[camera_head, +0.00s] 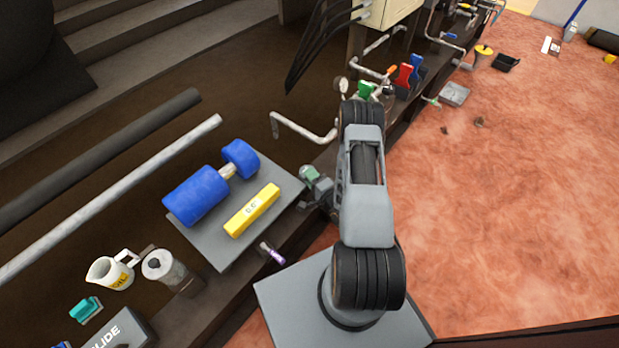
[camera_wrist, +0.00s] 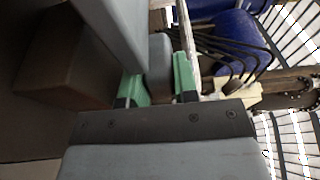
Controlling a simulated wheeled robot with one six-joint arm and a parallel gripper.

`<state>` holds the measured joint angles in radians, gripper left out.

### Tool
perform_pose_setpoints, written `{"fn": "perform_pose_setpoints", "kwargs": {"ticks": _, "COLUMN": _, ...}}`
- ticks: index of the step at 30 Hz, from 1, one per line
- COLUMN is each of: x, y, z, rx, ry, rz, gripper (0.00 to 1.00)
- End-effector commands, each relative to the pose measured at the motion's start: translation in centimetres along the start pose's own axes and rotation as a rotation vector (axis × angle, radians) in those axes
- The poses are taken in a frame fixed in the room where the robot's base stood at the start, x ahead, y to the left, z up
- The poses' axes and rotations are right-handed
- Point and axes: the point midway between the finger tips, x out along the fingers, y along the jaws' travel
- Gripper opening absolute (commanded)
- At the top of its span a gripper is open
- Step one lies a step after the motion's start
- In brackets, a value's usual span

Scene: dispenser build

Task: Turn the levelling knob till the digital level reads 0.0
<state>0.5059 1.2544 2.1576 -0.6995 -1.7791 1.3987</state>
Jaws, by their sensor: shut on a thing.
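The yellow digital level (camera_head: 252,210) lies on a grey plate (camera_head: 222,250) in the head view. Its small display is too small to read surely. My gripper (camera_head: 314,180) is at the right corner of this plate, partly hidden by my arm. In the wrist view, the green finger pads of my gripper (camera_wrist: 158,82) are closed on a grey piece, which looks like the levelling knob (camera_wrist: 160,60). The knob is mostly hidden in the head view.
A purple-handled part (camera_head: 271,253) is at the plate's near edge. A white oil jug (camera_head: 110,272) and a grey cylinder (camera_head: 163,267) stand left. A bent pipe (camera_head: 302,132) rises behind my gripper.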

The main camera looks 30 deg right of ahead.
Motion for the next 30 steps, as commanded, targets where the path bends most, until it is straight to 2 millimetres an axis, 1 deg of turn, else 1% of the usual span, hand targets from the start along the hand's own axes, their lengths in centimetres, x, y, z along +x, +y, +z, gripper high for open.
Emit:
{"fn": "perform_pose_setpoints", "kwargs": {"ticks": 1, "x": 0.0, "y": 0.0, "z": -0.4, "rx": -0.003, "ry": 0.012, "rz": 0.000, "gripper": 0.04}}
{"fn": "perform_pose_setpoints", "kwargs": {"ticks": 6, "x": 0.0, "y": 0.0, "z": -0.4, "rx": -0.003, "ry": 0.012, "rz": -0.001, "gripper": 0.04}}
{"fn": "perform_pose_setpoints", "kwargs": {"ticks": 7, "x": 0.0, "y": 0.0, "z": -0.4, "rx": -0.003, "ry": 0.012, "rz": -0.001, "gripper": 0.30}}
{"fn": "perform_pose_setpoints", "kwargs": {"ticks": 14, "x": 0.1, "y": 0.0, "z": -0.1, "rx": -0.002, "ry": 0.003, "rz": -0.001, "gripper": 0.53}}
{"fn": "perform_pose_setpoints", "kwargs": {"ticks": 23, "x": -0.2, "y": 0.0, "z": -0.1, "rx": -0.001, "ry": 0.002, "rz": 0.000, "gripper": 0.53}}
{"fn": "perform_pose_setpoints", "kwargs": {"ticks": 26, "x": -1.0, "y": -0.1, "z": -0.1, "rx": 0.000, "ry": 0.002, "rz": 0.001, "gripper": 0.53}}
{"fn": "perform_pose_setpoints", "kwargs": {"ticks": 30, "x": -3.5, "y": -0.1, "z": -0.1, "rx": 0.003, "ry": 0.005, "rz": 0.003, "gripper": 0.53}}
